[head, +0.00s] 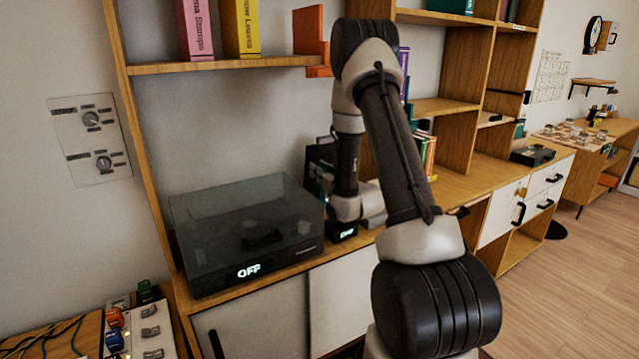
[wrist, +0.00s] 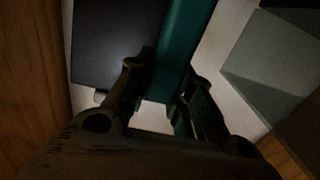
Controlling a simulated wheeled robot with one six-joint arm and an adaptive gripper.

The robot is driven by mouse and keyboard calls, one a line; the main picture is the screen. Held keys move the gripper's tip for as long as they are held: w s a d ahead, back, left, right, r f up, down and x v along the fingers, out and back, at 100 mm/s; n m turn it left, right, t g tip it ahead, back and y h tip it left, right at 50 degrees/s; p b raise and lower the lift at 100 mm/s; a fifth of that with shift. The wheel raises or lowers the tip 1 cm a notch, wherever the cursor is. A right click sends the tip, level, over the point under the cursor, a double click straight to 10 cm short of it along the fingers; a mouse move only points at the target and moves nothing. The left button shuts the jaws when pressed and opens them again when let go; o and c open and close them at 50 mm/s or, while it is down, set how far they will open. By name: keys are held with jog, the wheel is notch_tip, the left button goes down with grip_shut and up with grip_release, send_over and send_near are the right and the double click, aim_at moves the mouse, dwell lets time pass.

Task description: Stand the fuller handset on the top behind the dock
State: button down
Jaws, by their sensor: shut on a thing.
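In the wrist view, my gripper (wrist: 159,76) is shut on a long teal thing (wrist: 182,35), which seems to be a handset. Its charge level cannot be read. In the head view, my arm reaches to the cabinet top (head: 455,187) right of the smoky-lidded player (head: 245,225) and hides most of the gripper. No second handset can be made out.
The player's lid stands close left of my wrist. A shelf with pink (head: 194,28) and yellow (head: 242,28) books and an orange bookend (head: 312,40) hangs above. Upright books (head: 424,150) stand behind my arm. The cabinet top is clearer towards a black box (head: 532,155).

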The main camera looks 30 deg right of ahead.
aim_at(319, 188)
jog(key=shift+f, duration=1.85)
jog(key=c, duration=1.3)
grip_release()
jog(key=shift+f, duration=0.1)
jog(key=shift+o, duration=0.2)
